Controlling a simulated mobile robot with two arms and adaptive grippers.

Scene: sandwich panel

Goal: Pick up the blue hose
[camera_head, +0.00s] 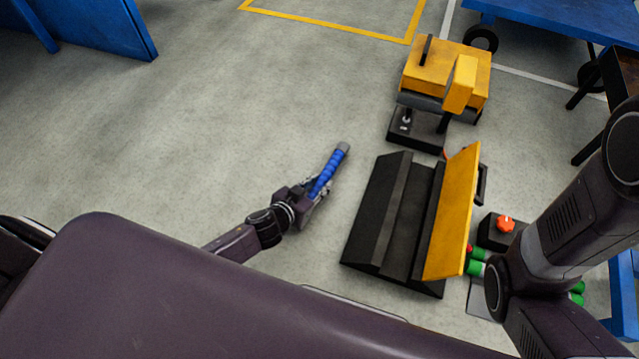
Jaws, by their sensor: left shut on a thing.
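The blue hose (328,173) is a short ribbed blue piece with a grey end at its upper right. My left gripper (316,190) is shut on its lower part. The hose points up and to the right from the jaws, over the grey floor left of the black stand. The jaws hide the hose's lower end. My right arm comes in at the right edge, and its gripper does not show.
A black stand (378,212) with an upright yellow panel (455,215) is right of the hose. Behind it is a yellow machine (432,68). A red knob (505,223) and green cylinders (475,268) lie right of the panel. The floor at left is clear.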

